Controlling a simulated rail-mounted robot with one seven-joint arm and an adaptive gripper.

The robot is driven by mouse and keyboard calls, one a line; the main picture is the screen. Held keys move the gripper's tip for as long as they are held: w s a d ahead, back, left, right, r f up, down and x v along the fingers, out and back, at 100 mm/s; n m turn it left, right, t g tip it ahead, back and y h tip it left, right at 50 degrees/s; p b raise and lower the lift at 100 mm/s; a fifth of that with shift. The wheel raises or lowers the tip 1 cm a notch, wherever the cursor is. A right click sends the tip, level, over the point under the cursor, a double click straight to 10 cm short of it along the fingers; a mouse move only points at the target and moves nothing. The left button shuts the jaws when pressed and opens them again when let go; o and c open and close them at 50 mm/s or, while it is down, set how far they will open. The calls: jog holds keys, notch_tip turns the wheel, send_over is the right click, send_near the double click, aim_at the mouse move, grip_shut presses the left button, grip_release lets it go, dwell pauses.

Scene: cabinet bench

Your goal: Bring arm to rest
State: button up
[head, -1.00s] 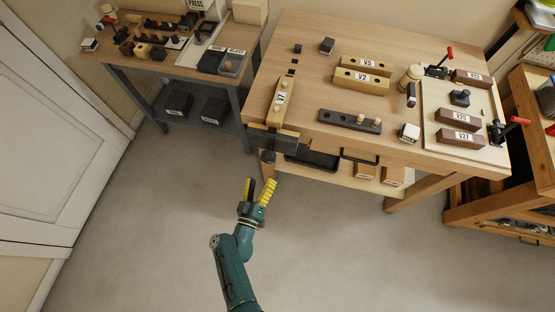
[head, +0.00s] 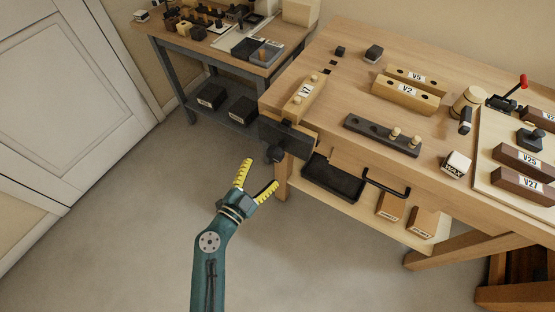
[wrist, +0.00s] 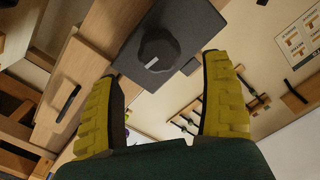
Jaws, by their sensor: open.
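My gripper (head: 259,182) has yellow ribbed fingers, spread apart with nothing between them. In the head view it is in front of the workbench's left corner, over the grey floor, below and short of the dark vise (head: 287,136). My teal arm reaches up to it from the bottom edge. In the wrist view the open fingers (wrist: 155,100) frame the dark vise block and its round knob (wrist: 158,50), which lie beyond the fingertips and appear apart from them.
The wooden workbench (head: 345,60) holds block V7 (head: 304,97), blocks V5 and V2 (head: 407,95), and a dark peg strip (head: 382,135). A black tray (head: 333,178) sits on its lower shelf. A side table (head: 215,55) stands at the back left. The floor (head: 130,240) at left is clear.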

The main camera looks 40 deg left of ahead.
aim_at(273, 158)
jog(key=w, duration=0.2)
jog(key=w+p, duration=0.1)
jog(key=w+a, duration=0.1)
jog(key=w, duration=0.1)
jog(key=shift+w, duration=0.3)
jog(key=c, duration=1.1)
jog(key=shift+r+p, duration=0.1)
jog(key=shift+p, duration=0.55)
jog(key=shift+s+n+p, duration=0.1)
jog(key=shift+n+p, duration=0.9)
jog(key=shift+n, duration=0.2)
jog(key=shift+d, duration=0.1)
jog(key=shift+n+p, duration=0.3)
